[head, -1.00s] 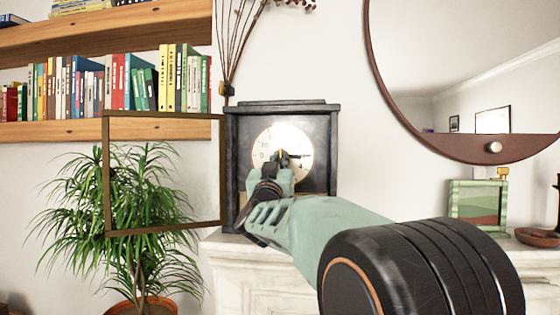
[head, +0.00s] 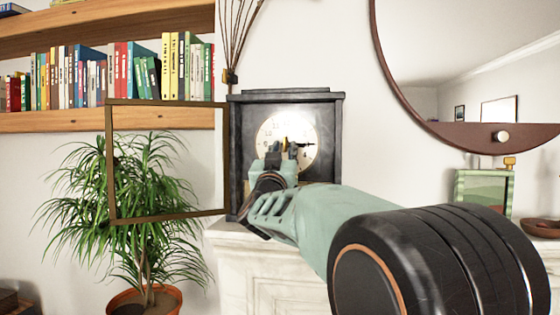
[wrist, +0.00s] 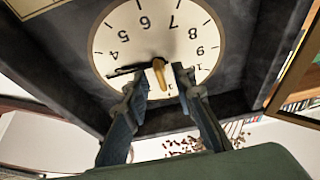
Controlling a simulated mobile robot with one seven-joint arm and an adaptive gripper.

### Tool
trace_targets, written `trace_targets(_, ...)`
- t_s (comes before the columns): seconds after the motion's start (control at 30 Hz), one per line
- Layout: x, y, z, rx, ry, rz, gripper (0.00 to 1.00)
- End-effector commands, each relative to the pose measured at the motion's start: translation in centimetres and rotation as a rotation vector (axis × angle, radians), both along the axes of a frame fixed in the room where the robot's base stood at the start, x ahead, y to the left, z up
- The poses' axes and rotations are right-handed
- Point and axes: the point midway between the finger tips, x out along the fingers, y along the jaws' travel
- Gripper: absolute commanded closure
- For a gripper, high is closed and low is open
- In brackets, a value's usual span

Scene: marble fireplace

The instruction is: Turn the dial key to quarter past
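The black mantel clock (head: 334,160) stands on the white mantel, with a round cream dial (head: 306,135). In the wrist view the dial (wrist: 112,50) appears upside down. A dark hand (wrist: 122,70) lies from the centre towards the 3; in the head view it points right. The brass key (wrist: 160,74) sticks out of the dial's centre. My gripper (head: 283,152) is in front of the lower dial. In the wrist view its fingertips (wrist: 160,79) stand apart on either side of the key, with gaps visible. My gripper and arm hide part of the clock.
A brown-framed door (head: 110,165) stands swung open left of the clock, in front of a leafy plant (head: 150,200). Bookshelves (head: 120,121) are at upper left.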

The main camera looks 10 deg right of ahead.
Motion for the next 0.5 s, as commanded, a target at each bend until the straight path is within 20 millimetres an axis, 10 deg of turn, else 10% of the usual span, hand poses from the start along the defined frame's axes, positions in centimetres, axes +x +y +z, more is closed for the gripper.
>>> trace_targets(0.5,-7.9,2.6,-3.2,0.000,-0.003,0.002,0.76)
